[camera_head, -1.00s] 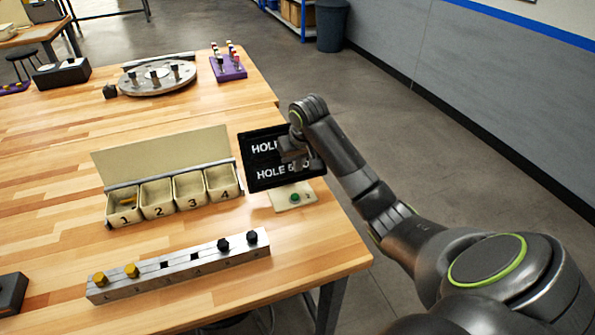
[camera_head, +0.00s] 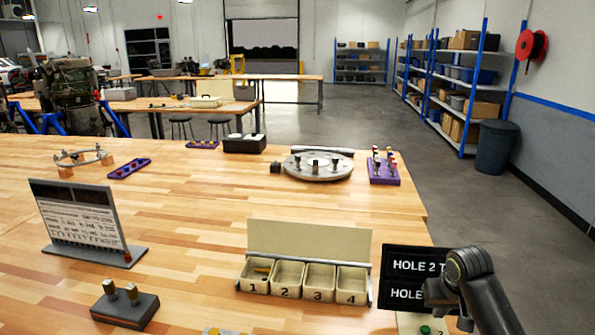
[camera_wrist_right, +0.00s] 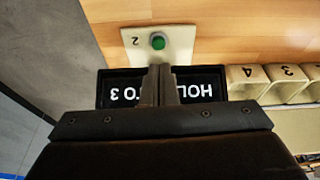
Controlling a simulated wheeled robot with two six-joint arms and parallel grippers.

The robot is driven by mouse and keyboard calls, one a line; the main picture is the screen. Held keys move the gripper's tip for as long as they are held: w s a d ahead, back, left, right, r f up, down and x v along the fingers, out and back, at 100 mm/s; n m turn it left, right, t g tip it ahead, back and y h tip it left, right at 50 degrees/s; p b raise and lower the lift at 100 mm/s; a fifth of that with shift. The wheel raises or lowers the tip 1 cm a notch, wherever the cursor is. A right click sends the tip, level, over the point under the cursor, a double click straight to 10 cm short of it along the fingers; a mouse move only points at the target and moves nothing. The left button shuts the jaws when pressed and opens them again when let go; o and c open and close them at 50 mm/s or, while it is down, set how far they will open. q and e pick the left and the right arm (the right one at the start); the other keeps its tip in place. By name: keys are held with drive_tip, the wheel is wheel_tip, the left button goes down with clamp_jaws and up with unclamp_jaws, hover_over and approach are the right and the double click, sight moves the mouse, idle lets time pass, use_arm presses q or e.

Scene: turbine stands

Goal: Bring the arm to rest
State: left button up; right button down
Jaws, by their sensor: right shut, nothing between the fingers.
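My right arm (camera_head: 484,290) comes in at the lower right of the head view. Its gripper (camera_head: 440,294) is in front of the black display (camera_head: 398,262), covering part of its lettering. In the right wrist view the two fingers (camera_wrist_right: 160,72) are together with nothing between them. They overlap the middle of the display (camera_wrist_right: 206,90) in that picture; I cannot tell the gap. The green button (camera_wrist_right: 158,41) on its pale plate (camera_wrist_right: 184,38) lies just past the fingertips. My left gripper is in neither view.
Numbered bins (camera_head: 318,281) stand left of the display. A round metal fixture (camera_head: 318,169) and a purple holder (camera_head: 384,176) are farther back. A white board on a stand (camera_head: 80,218) and a dark block (camera_head: 125,306) are at the left. The wooden table's middle is open.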

drive_tip(key=shift+n, duration=0.8)
drive_tip(key=s+a+f, duration=0.1)
drive_tip(key=s+f, duration=0.2)
drive_tip(key=s, duration=0.2)
drive_tip(key=s+a+f, duration=0.2)
drive_tip(key=s+f, duration=0.2)
drive_tip(key=s, duration=0.1)
drive_tip(key=s+a+f, duration=0.1)
drive_tip(key=s+f, duration=0.3)
drive_tip(key=s, duration=0.2)
drive_tip(key=shift+a, duration=0.2)
drive_tip(key=s+a+h, duration=0.1)
drive_tip(key=s+a, duration=0.1)
drive_tip(key=s, duration=1.7)
wheel_tip(320, 180, down, 28)
drive_tip(key=d+b, duration=0.1)
drive_tip(key=b, duration=0.3)
drive_tip(key=s+a+f+g+b, duration=0.1)
drive_tip(key=s+f+g+b, duration=0.1)
drive_tip(key=s+f, duration=1.3)
wheel_tip(320, 180, down, 3)
drive_tip(key=shift+y, duration=0.4)
